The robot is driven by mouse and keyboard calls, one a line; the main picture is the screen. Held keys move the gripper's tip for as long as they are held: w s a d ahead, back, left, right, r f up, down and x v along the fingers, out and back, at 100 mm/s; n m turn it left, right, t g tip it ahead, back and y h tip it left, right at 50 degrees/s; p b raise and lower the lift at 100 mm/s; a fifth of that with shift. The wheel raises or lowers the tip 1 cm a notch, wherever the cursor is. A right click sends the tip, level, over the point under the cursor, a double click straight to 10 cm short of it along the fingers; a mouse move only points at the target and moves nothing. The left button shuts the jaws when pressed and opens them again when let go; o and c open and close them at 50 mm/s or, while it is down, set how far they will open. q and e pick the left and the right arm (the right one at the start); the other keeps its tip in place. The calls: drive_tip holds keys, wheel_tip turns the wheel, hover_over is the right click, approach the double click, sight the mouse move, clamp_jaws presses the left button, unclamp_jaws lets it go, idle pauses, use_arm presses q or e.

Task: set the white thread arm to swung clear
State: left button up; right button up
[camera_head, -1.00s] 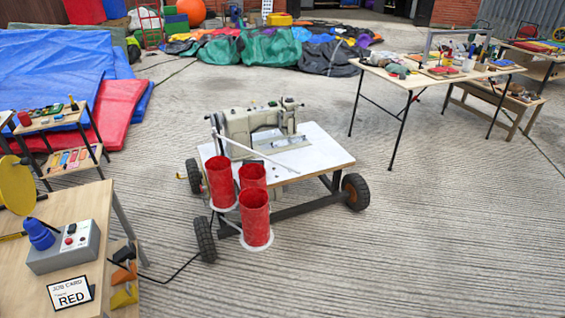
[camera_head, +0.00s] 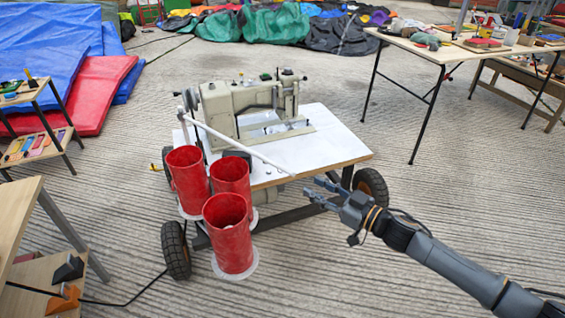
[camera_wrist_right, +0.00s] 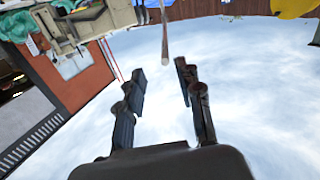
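The white thread arm (camera_head: 238,145) is a thin rod on the sewing machine (camera_head: 245,105). It slopes from the machine's left end over the white table top (camera_head: 325,143) to a free tip near the front edge, above and behind the red thread cones. My right gripper (camera_head: 311,187) is open and empty, just right of that tip and apart from it. In the right wrist view the open fingers (camera_wrist_right: 163,85) have nothing between them. A pale rod (camera_wrist_right: 164,35), apparently the thread arm, points down from the top edge toward them. My left gripper is out of view.
Three red cones (camera_head: 228,235) stand on white discs at the cart's front left. A wheel (camera_head: 370,187) is near my right gripper. A wooden bench (camera_head: 15,225) is at left, a tool table (camera_head: 445,52) at back right.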

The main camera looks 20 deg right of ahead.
sight(275, 163)
use_arm(q)
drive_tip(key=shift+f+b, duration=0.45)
drive_tip(key=shift+b, duration=0.4)
use_arm(e)
drive_tip(key=x, duration=0.4)
drive_tip(key=r+x, duration=0.1)
drive_tip(key=x, duration=0.9)
drive_tip(key=shift+s+a+r, duration=0.1)
drive_tip(key=shift+a+r, duration=0.05)
drive_tip(key=shift+a, duration=0.1)
drive_tip(key=shift+c, duration=0.2)
clamp_jaws()
